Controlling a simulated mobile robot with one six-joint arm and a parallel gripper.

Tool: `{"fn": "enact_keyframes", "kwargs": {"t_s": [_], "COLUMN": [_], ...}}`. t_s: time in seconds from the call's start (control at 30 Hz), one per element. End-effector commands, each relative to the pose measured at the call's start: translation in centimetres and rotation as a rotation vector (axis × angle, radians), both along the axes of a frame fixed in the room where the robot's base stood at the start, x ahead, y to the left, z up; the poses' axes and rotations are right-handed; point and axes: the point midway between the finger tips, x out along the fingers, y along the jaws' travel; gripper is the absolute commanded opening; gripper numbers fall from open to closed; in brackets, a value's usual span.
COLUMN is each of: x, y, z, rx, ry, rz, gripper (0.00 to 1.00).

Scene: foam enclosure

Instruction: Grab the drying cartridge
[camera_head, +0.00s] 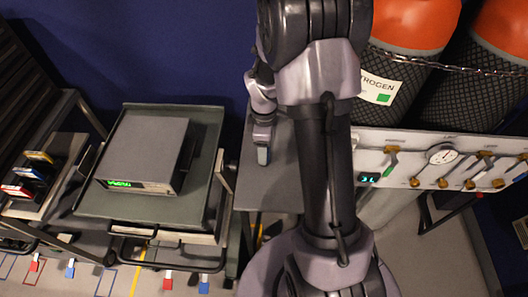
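I cannot pick out a drying cartridge for certain in the head view; my arm hides part of the middle. My arm rises from the bottom centre, and its end, my gripper (263,155), hangs left of the thick arm link over a grey surface (278,180). The gripper is small and seen from one side, so the gap between its fingers does not show. I see nothing clearly held in it.
Left of my arm, a cart (205,150) carries a grey instrument (148,150) with a green display. Small coloured boxes (33,175) sit at the far left. Right are two orange-topped cylinders (415,25) behind a chain and a white valve panel (440,180) with a gauge.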

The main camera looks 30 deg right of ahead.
Motion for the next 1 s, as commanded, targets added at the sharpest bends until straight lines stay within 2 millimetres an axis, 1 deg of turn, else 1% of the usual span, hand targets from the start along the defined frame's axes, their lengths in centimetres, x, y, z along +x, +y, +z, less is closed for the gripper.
{"fn": "enact_keyframes", "kwargs": {"t_s": [0.1,0.13,0.43,0.77,0.87,1.0], "x": [0.0,0.0,0.0,0.0,0.1,0.1], "y": [0.0,0.0,0.0,0.0,0.0,0.0], "z": [0.3,0.3,0.3,0.5,1.4,3.4], "rx": [-0.001,-0.001,-0.001,-0.001,0.000,-0.001], "ry": [-0.001,-0.001,-0.001,-0.002,-0.002,-0.003], "rz": [0.000,0.000,0.000,0.000,-0.001,0.000], "gripper": [0.63,0.59,0.00,0.00,0.00,0.00]}}
